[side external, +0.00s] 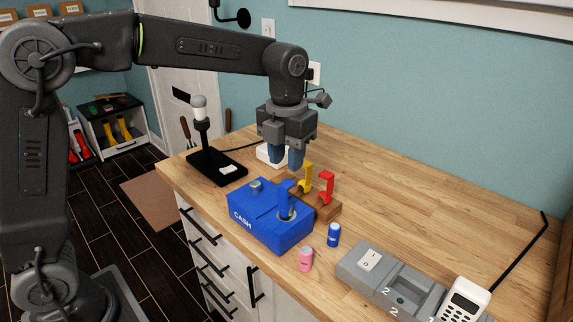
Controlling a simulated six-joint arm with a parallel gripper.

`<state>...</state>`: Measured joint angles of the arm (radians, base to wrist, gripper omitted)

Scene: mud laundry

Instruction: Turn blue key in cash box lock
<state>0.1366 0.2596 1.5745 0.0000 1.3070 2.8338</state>
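The blue cash box (262,226) marked "CASH" sits near the front edge of the wooden counter. The blue key (286,196) stands upright on its top, with its lower end at a grey round lock (286,214). A small grey piece (256,186) shows on the box top to the left. My gripper (286,164) points down above the box, with two blue fingertips apart and nothing visible between them. It is open and looks clear of the blue key, though its exact depth relative to the key is hard to tell.
A yellow key (306,178) and a red key (326,187) stand in a wooden block (328,211) behind the box. Pink (306,259) and blue (333,235) small cylinders stand nearby. A black stand (216,167) is left; a grey tray (385,283) and phone (464,300) are right. The back right counter is clear.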

